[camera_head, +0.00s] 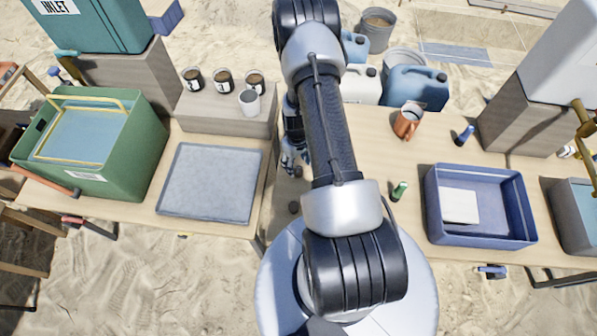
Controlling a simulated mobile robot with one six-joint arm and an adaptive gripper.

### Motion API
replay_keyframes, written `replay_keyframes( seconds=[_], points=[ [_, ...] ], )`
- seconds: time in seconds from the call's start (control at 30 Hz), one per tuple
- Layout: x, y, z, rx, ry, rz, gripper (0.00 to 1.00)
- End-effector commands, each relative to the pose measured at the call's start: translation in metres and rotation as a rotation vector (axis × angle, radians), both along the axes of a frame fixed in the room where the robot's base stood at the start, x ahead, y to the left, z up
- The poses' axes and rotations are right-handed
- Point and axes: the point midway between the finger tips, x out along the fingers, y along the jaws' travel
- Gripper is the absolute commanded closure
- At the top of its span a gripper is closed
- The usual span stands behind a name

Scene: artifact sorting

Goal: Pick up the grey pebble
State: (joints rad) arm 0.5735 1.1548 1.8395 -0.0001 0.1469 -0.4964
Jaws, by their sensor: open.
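A small dark grey lump, which looks like the pebble (294,207), lies on the wooden table just left of my arm, close to the table's front edge. My gripper (293,166) is partly hidden behind my own arm and points down over the table, a little farther back than the lump. Its jaws are open, and I see nothing held in them. Another small brownish thing shows right beside the fingertips, too small and covered to identify. My arm hides the table to the right of the gripper.
A grey tray (210,147) lies left, beside a green bin (128,160). Labelled cups stand on a raised block (225,117) behind. Right are a green-capped bottle (399,191), a blue tray (484,238) with a white slab, and a copper mug (407,123). Blue jugs stand at the back.

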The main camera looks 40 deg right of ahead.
Motion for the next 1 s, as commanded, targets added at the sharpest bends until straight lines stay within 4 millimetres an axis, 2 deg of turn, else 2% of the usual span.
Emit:
replay_keyframes(
  seconds=[0.3, 0.43, 0.63, 1.0],
  points=[
    [0.001, -0.007, -0.044, 0.001, 0.002, 0.001, 0.47],
    [0.001, -0.007, -0.051, 0.001, 0.001, 0.0, 0.47],
    [0.002, -0.007, -0.051, 0.0, 0.001, 0.0, 0.47],
    [0.002, -0.007, -0.05, 0.0, 0.0, 0.0, 0.71]
  ],
)
